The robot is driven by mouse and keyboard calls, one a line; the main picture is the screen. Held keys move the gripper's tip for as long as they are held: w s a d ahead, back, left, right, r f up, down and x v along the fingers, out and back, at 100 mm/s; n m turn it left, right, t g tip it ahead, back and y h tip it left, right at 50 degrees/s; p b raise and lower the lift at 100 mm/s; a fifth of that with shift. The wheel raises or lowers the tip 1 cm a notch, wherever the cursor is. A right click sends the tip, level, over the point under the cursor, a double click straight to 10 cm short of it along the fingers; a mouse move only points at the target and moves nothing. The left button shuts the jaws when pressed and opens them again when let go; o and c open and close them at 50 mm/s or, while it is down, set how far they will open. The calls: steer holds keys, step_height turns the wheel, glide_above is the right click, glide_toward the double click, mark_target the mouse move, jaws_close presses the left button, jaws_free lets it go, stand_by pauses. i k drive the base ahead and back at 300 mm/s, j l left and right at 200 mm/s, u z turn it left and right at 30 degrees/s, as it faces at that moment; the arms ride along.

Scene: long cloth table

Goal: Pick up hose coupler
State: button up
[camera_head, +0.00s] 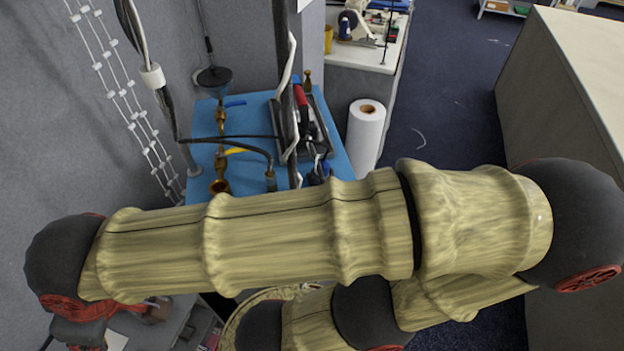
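My arm stretches across the lower half of the head view and hides much of what lies beneath it. Its wrist end runs off the lower left, and my gripper's fingers do not show. A blue work surface (338,150) lies behind the arm. On it, brass fittings (221,186) stand in a line with a blue lever and a yellow lever. A dark hose ends in a small brass-coloured fitting (270,180) just above the arm. I cannot tell for certain which piece is the hose coupler. My arm overlaps the front of the blue surface in the picture.
A white paper roll (364,135) stands right of the blue surface. Red-handled and dark items crowd its right part. A grey wall with a white rope ladder-like string (120,90) is at left. A large grey counter (570,80) stands at right, with blue carpet (450,90) between.

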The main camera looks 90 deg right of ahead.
mark_target(270, 178)
steer(key=j+z, duration=0.1)
steer(key=z, duration=2.6)
steer(key=k+l+u, duration=0.2)
steer(key=i+l, duration=0.05)
steer(key=l, duration=0.05)
